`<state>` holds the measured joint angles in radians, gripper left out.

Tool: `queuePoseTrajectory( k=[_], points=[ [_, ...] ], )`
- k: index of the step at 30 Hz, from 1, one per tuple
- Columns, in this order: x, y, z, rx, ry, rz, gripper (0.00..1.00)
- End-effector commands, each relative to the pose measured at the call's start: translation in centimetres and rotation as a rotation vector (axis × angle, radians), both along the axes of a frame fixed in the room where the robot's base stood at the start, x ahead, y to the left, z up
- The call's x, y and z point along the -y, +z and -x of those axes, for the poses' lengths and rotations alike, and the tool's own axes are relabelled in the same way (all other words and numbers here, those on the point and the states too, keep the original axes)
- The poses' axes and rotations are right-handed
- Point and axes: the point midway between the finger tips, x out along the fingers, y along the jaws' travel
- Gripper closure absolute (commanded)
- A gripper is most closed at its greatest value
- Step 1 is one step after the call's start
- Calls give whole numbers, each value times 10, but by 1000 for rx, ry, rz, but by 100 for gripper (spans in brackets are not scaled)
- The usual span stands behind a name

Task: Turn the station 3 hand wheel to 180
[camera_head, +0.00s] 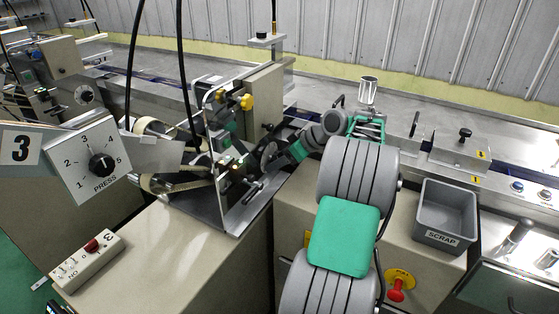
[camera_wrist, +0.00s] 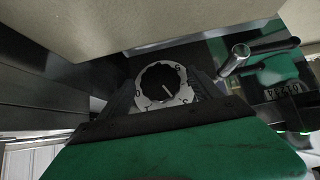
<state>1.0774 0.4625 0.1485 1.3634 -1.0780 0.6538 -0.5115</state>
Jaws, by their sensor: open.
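My gripper (camera_head: 264,168) reaches a dark round part (camera_head: 268,153), perhaps the hand wheel, on the machine's clear side plate. In the wrist view, my gripper (camera_wrist: 164,92) is open, its dark fingers on either side of a round dial with a black knob (camera_wrist: 159,82) and white pointer. I cannot tell whether they touch it. A chrome handle (camera_wrist: 234,60) on a dark arm stands to its right. A small number plate (camera_wrist: 283,91) is beyond it, its digits turned and hard to read.
A button box (camera_head: 87,261) lies on the cabinet at lower left. The scrap bin (camera_head: 445,213) and a red stop button (camera_head: 396,289) are to the right. Black cables (camera_head: 183,70) hang over the machine.

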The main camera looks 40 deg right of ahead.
Motion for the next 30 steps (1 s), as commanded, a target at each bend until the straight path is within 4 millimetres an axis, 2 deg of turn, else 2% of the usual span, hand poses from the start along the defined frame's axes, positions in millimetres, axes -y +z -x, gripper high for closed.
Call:
queuePoseTrajectory(
  k=[7,30],
  points=[
    [0,-1,-1,0,0,0,26],
    [0,-1,-1,0,0,0,89]
  ],
)
